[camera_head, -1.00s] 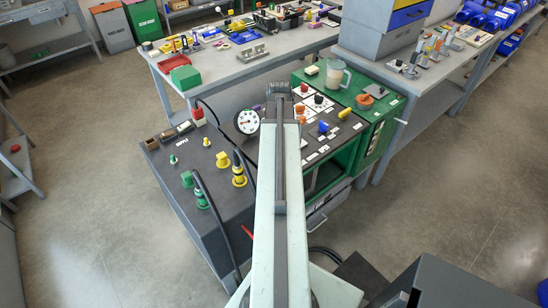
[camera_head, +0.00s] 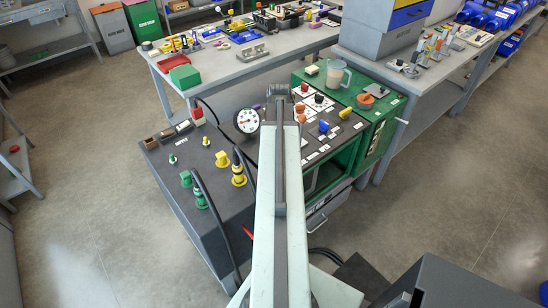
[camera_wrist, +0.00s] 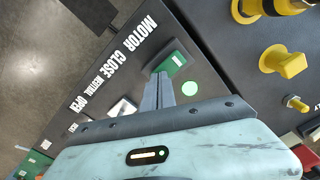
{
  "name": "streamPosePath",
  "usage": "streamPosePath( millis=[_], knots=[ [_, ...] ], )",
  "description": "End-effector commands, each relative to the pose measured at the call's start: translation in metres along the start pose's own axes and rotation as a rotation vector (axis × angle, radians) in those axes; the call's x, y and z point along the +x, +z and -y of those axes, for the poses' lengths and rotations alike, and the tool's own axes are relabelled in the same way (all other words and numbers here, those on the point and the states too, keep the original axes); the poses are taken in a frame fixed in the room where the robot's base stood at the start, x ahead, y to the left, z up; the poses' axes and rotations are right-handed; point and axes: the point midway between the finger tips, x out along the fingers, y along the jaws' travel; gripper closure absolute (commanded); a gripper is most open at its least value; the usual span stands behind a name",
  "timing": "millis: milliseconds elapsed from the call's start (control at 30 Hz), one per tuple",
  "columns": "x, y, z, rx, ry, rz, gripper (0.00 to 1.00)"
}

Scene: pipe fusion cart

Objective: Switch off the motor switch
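The motor switch (camera_wrist: 174,64) shows in the wrist view as a green rocker with a white line mark, set in a dark panel beside the white word MOTOR. My gripper (camera_wrist: 159,90) shows as two grey fingers close together, shut with nothing seen between them. Their tips are just at the lower-left edge of the green rocker; I cannot tell whether they touch it. In the head view my arm covers the middle of the cart, and neither my fingers nor the motor switch can be made out.
A pale switch (camera_wrist: 122,108) sits on the panel by the CLOSE, NEUTRAL, OPEN lettering. Yellow fittings (camera_wrist: 286,62) stand up close to the right. In the head view, a pressure gauge (camera_head: 247,120) and black hoses (camera_head: 213,208) are left of my arm. Open floor lies left of the cart.

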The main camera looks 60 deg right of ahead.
Motion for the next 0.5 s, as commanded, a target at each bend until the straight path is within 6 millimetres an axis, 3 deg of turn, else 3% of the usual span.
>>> streamPosePath(
  millis=[300,500],
  knots=[
    [0.005,0.0,0.0,0.0,0.0,0.0,1.0],
    [-0.006,0.0,0.0,0.0,0.0,0.0,1.0]
  ],
)
